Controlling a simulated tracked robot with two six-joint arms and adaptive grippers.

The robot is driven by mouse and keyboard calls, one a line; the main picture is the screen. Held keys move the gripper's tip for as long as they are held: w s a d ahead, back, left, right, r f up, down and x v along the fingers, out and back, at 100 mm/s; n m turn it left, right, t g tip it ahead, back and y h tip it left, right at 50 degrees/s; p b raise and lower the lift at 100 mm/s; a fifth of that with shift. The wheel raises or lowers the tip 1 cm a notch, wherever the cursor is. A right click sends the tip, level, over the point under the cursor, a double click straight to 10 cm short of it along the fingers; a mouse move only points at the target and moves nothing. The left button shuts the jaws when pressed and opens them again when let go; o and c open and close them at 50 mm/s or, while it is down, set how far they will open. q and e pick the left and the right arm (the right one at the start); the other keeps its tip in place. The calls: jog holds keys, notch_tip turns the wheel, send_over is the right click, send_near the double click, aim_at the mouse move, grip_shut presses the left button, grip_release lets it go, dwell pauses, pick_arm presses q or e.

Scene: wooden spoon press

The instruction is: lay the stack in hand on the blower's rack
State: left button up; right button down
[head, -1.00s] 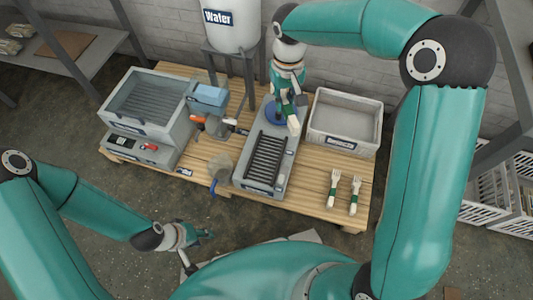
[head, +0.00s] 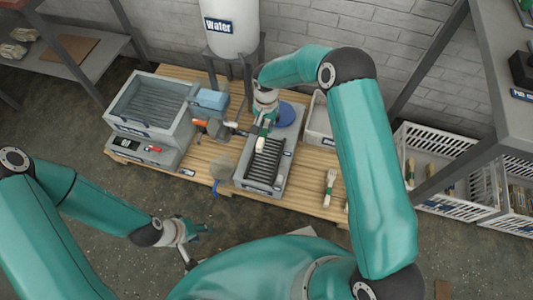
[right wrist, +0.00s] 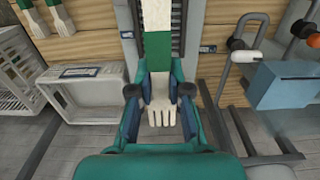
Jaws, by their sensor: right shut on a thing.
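My right gripper (head: 264,127) is shut on a stack of pale wooden forks with a green band (right wrist: 158,20). In the right wrist view the tines (right wrist: 162,115) point back between the fingers (right wrist: 158,102), and the handle end reaches forward. In the head view the stack's pale end (head: 260,144) is over the far part of the blower's dark slatted rack (head: 266,166). I cannot tell whether it touches the slats. The grey blower housing (head: 246,182) surrounds the rack. My left gripper (head: 198,232) is off the table's front, too small to judge.
A blue disc (head: 287,113) lies behind the rack. A grey bin (head: 318,122) stands right, partly behind my arm. Banded forks (head: 329,188) lie on the table's right. A basin (head: 150,100), a blue box (head: 211,98) and the water tank (head: 230,28) stand left and behind.

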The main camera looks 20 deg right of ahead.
aim_at(266, 156)
notch_tip(266, 156, down, 19)
jog(key=b, duration=0.4)
jog(key=shift+s+b, duration=0.1)
jog(key=shift+b, duration=0.2)
jog(key=c, duration=1.1)
grip_release()
jog(key=shift+f, duration=0.1)
